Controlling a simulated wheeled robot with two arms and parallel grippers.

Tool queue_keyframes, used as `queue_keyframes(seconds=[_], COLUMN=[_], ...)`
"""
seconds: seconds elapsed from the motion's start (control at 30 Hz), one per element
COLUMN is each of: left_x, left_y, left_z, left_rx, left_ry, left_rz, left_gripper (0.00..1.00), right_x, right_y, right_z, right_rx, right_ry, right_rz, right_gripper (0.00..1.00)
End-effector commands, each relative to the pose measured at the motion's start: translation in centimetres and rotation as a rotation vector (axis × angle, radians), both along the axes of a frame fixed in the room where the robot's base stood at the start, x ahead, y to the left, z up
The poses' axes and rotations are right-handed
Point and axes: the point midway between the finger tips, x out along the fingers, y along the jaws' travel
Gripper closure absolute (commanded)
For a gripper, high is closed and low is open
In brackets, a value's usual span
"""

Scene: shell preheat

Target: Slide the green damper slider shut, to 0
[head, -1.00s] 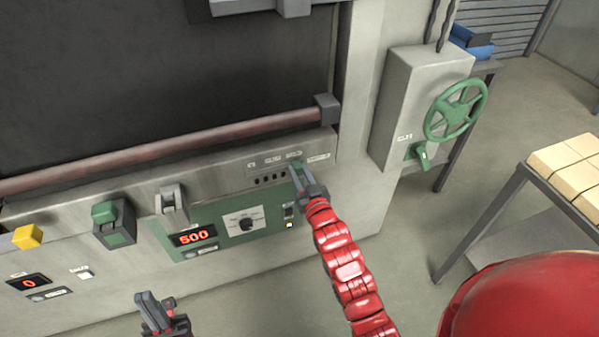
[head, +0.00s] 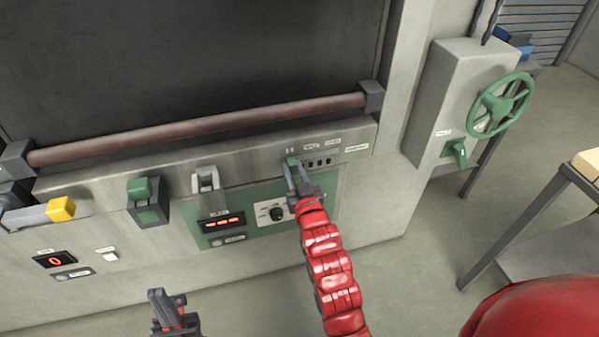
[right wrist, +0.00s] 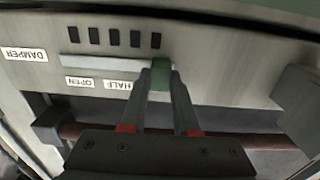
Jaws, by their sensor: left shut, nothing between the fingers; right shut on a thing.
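The green damper slider (head: 292,162) is on the front panel, at the left end of its row of labels, beside the small leftmost mark in the head view. In the right wrist view, upside down, the slider (right wrist: 160,76) stands at the right end of the visible slot (right wrist: 100,63), past HALF and OPEN. My right gripper (head: 297,176) is shut on it, a finger on each side; its fingers (right wrist: 160,90) hide any label beneath. My left gripper (head: 157,297) is shut and empty, low in front of the furnace.
A dark bar (head: 200,127) crosses above the panel. A yellow-ended lever (head: 61,208), a green-capped switch (head: 140,189), a grey latch (head: 206,180) and a dial (head: 277,213) are to the left of the slider. A green handwheel (head: 500,105) is at right.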

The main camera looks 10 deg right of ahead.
Motion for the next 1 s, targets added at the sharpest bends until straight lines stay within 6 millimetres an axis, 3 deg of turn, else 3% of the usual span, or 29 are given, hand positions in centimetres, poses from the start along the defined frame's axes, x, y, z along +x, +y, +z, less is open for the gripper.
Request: queue_keyframes(seconds=[0.2, 0.23, 0.4, 0.77, 1.0], left_x=[0.0, 0.0, 0.0, 0.0, 0.0], left_y=[0.0, 0.0, 0.0, 0.0, 0.0], left_z=[0.1, 0.1, 0.1, -0.1, -1.0], left_rx=[0.000, 0.000, 0.000, 0.000, 0.000], left_ry=[0.000, 0.000, 0.000, 0.000, 0.000], left_rz=[0.000, 0.000, 0.000, 0.000, 0.000], left_gripper=[1.00, 1.00, 1.00, 1.00, 1.00], right_x=[0.0, 0.0, 0.0, -0.3, -4.1], right_y=[0.2, 0.2, 0.2, 0.1, 0.0], right_z=[-0.1, -0.1, -0.1, -0.1, -0.4], right_rx=[0.005, 0.005, 0.004, 0.004, 0.004], right_ry=[0.002, 0.002, 0.002, 0.002, 0.003], right_rz=[0.005, 0.006, 0.005, 0.003, 0.004], right_gripper=[1.00, 0.69, 0.40, 0.40, 0.40])
